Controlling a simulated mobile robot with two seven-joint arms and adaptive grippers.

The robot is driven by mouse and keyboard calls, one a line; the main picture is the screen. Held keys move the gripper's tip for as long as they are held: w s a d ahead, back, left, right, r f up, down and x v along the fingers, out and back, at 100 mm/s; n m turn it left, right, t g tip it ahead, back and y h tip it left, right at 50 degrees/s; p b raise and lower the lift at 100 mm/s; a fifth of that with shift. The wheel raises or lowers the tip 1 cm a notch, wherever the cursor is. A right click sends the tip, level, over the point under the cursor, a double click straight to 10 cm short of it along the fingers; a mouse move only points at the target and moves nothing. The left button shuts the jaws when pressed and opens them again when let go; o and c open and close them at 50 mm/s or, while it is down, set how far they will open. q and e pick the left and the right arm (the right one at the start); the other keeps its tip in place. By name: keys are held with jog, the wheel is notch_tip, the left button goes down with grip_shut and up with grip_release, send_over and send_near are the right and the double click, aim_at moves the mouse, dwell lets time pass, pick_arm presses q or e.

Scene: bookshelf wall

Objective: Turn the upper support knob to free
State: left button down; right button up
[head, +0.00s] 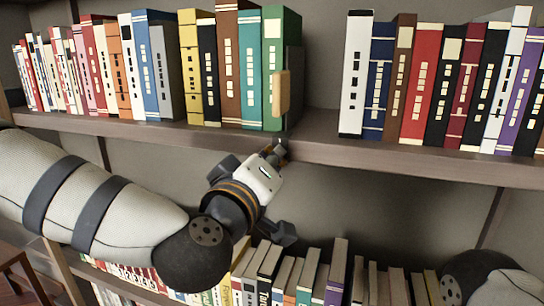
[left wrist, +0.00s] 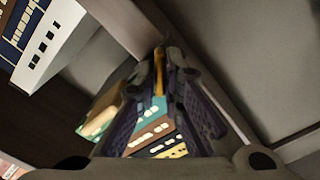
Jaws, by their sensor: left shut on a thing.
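My left gripper (head: 276,150) reaches up to the front edge of the upper shelf, below the green book. In the left wrist view its two dark fingers (left wrist: 160,72) are closed around a narrow yellow-orange piece (left wrist: 159,78), which I take to be the upper support knob. The piece sits against the shelf edge. The fingers and gripper body hide most of the knob, so its turn angle cannot be read. In the head view the knob is hidden behind the gripper. My right gripper is not in view.
The upper shelf (head: 420,158) holds books on both sides of a gap. A tan handle (head: 281,93) stands against the green book (head: 274,50); it also shows in the left wrist view (left wrist: 100,122). More books (head: 335,272) stand on the lower shelf, beneath my left gripper.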

pick_arm(q)
jog(key=shift+r+n+p, duration=0.15)
jog(key=shift+n+p, duration=1)
jog(key=shift+n, duration=2.85)
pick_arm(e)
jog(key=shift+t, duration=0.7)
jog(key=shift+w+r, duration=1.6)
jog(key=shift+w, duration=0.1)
pick_arm(q)
jog(key=c, duration=1.7)
grip_release()
jog(key=shift+w, duration=0.1)
jog(key=v, duration=0.8)
jog(key=s+a+f+m+g, duration=0.1)
jog(key=s+f+m+g, duration=0.5)
jog(key=f, duration=1)
jog(key=s+a+f+m+g, duration=0.15)
jog(key=s+f+g, duration=0.35)
jog(key=s+f, duration=0.75)
jog(key=s+a+f+m+g+y, duration=0.2)
jog(key=s+a+f, duration=0.2)
jog(key=s+a, duration=0.1)
jog(key=s+a+f+m+g+y, duration=0.1)
jog(key=s+a+f+m+g, duration=0.1)
jog(key=s+a+f, duration=0.3)
jog(key=s+a+f+m+g+y, duration=0.2)
jog(key=s+a+f+g, duration=0.2)
jog(key=s+a, duration=0.3)
jog(key=shift+s+f+y, duration=0.3)
jog(key=shift+s, duration=0.35)
